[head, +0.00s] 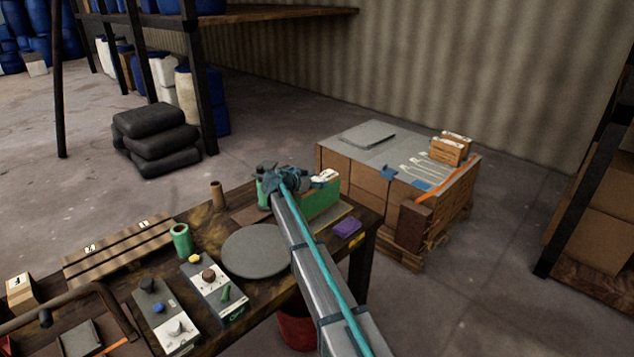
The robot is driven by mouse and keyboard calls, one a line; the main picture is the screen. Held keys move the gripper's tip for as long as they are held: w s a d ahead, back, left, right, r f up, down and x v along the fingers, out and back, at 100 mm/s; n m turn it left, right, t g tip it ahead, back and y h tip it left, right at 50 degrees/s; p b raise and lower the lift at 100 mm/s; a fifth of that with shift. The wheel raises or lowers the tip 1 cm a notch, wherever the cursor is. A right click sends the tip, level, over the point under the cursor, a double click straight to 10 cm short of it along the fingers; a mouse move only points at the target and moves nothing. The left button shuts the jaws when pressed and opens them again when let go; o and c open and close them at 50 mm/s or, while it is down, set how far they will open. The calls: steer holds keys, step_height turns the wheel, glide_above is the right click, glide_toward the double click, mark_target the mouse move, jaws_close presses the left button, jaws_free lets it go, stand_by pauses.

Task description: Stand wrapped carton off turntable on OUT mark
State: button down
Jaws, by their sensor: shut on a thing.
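My gripper (268,172) is at the far side of the workbench, beyond the turntable. My arm crosses in front, so the jaws and what they are shut on are mostly hidden. A green-sided box shape (322,202) shows on both sides of my wrist. A small brown piece with a white top (325,177) shows above it. I cannot tell which of these is the wrapped carton, or whether it touches the bench. The round grey turntable (250,252) is bare where it shows. I cannot make out the OUT mark.
The bench also holds a purple block (347,227), a green cup (181,240), a brown cylinder (217,194), control boxes (218,288) and a slatted wooden rack (118,250). A loaded pallet (405,257) with small cartons (450,149) on top stands behind, right.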

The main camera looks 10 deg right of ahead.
steer(key=shift+c, duration=1.2)
jaws_free()
steer(key=shift+r, duration=0.1)
steer(key=b+v, duration=0.2)
steer(key=v, duration=1)
steer(key=shift+s, duration=0.1)
